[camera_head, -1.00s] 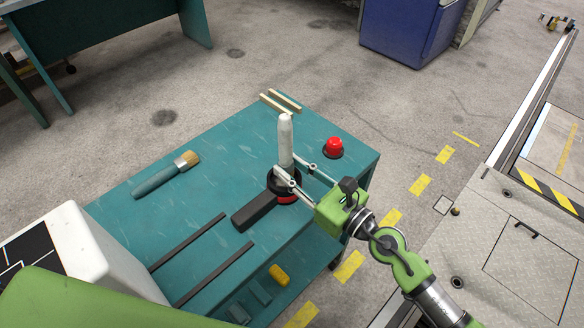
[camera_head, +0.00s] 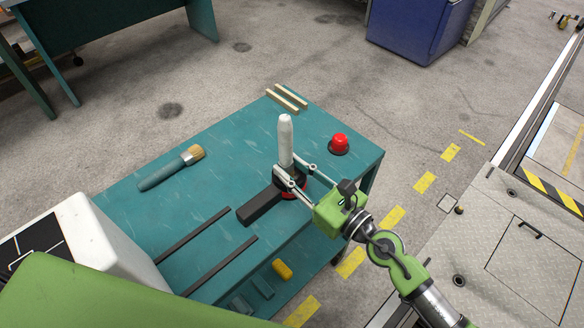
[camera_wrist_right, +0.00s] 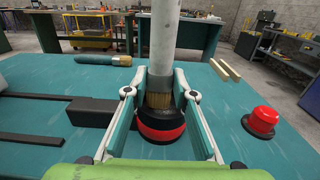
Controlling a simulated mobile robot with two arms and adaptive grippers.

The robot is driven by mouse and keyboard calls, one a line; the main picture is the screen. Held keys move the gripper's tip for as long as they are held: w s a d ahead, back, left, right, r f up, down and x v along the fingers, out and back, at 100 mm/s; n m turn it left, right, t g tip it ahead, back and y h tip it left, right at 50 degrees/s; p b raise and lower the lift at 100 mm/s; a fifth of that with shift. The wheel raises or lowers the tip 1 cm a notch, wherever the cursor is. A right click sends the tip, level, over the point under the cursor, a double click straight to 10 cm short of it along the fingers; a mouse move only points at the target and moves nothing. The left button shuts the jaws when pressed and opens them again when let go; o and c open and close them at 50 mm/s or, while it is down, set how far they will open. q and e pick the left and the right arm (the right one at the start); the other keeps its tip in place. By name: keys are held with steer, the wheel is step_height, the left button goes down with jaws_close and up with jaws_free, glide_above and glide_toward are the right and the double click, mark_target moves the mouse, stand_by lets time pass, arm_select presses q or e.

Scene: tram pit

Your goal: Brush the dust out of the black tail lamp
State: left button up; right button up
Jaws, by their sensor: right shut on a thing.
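My right gripper (camera_head: 290,170) is shut on a brush with a white handle (camera_head: 286,140), held upright. In the right wrist view the gripper (camera_wrist_right: 160,80) has one finger on each side of the brush (camera_wrist_right: 163,45), whose bristles (camera_wrist_right: 159,100) point down into the top of the black tail lamp (camera_wrist_right: 160,120). The lamp is round, with a red band, and also shows in the head view (camera_head: 296,194), partly hidden by the gripper. I cannot tell how much dust is in it. My left gripper is not in view.
A dark block (camera_head: 260,206) sits beside the lamp on the teal table (camera_head: 220,165). A teal-handled brush (camera_head: 172,168) lies at left. A red lamp (camera_head: 339,143) stands at right, and wooden strips (camera_head: 287,97) lie behind. Two dark bars (camera_head: 218,265) lie in front.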

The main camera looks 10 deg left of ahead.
steer(key=shift+w+d+b, duration=0.35)
steer(key=shift+w+d, duration=0.15)
steer(key=shift+w, duration=0.2)
steer(key=shift+s+a+p, duration=0.4)
steer(key=shift+s+p, duration=0.05)
steer(key=shift+s, duration=0.15)
steer(key=shift+s+a, duration=0.1)
steer(key=shift+s, duration=0.05)
steer(key=shift+w+d+b, duration=0.3)
steer(key=shift+w+d, duration=0.05)
steer(key=shift+w, duration=0.2)
steer(key=shift+w+d, duration=0.1)
steer(key=shift+w, duration=0.1)
